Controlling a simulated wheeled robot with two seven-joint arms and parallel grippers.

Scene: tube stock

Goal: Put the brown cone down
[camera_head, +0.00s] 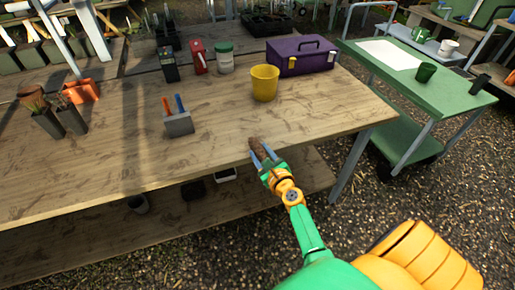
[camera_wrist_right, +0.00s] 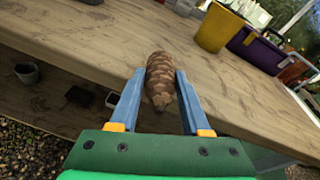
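The brown cone (camera_head: 256,147) is a scaly pine cone. It lies between the fingertips of my right gripper (camera_head: 264,160), at the front edge of the wooden table (camera_head: 110,160). In the right wrist view, the cone (camera_wrist_right: 160,78) fills the space between the two blue fingers of my right gripper (camera_wrist_right: 160,88), which press on its sides, and its far end points away over the tabletop. Whether the cone touches the wood is hard to tell. My left gripper is not in view.
A yellow pot (camera_head: 265,83) and a purple toolbox (camera_head: 302,56) stand beyond the cone. A grey holder (camera_head: 179,125) with two coloured sticks stands to the left. The wood around the cone is bare. A green cart (camera_head: 440,95) stands at the right.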

